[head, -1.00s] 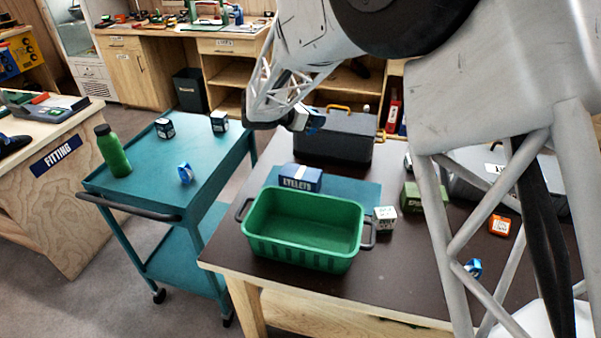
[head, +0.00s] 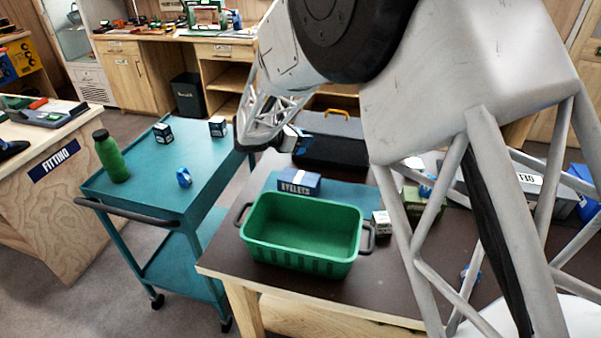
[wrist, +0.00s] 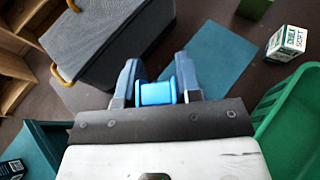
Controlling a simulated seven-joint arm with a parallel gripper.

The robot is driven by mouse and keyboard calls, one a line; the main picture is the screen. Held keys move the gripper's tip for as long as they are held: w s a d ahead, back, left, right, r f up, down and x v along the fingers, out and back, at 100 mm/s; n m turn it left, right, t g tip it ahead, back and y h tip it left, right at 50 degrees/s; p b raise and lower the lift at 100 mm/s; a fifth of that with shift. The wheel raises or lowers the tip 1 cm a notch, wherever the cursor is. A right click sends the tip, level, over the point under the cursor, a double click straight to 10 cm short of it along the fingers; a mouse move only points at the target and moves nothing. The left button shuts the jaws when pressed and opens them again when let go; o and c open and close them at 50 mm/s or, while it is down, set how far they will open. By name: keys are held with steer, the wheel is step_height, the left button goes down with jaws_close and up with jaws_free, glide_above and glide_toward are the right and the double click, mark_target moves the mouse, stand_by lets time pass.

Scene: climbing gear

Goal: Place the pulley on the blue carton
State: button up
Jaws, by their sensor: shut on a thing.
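A bright blue pulley (wrist: 156,93) is held between the two fingers of my gripper (wrist: 158,88) in the wrist view. In the head view my gripper (head: 294,140) is small and partly hidden by my arm, above the table, in front of the dark case in the picture. The blue carton (head: 299,183), marked EYELETS, sits upright on the teal mat behind the green bin, below my gripper in the picture. Its top looks bare. I cannot make out the carton in the wrist view.
A green bin (head: 303,257) stands in front of the carton; a white box (head: 381,224) is beside it. A dark case (head: 335,148) with an orange handle stands behind. The teal cart (head: 150,190) at left holds a green bottle, small boxes and a blue item.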

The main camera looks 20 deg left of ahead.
steer(key=shift+f, duration=2.95)
steer(key=shift+f, duration=0.1)
steer(key=shift+f, duration=1.75)
steer(key=shift+f, duration=0.15)
steer(key=o, duration=0.9)
steer(key=shift+o, duration=0.2)
steer(key=shift+r, duration=0.2)
steer(key=v, duration=1.2)
steer(key=shift+d, duration=0.15)
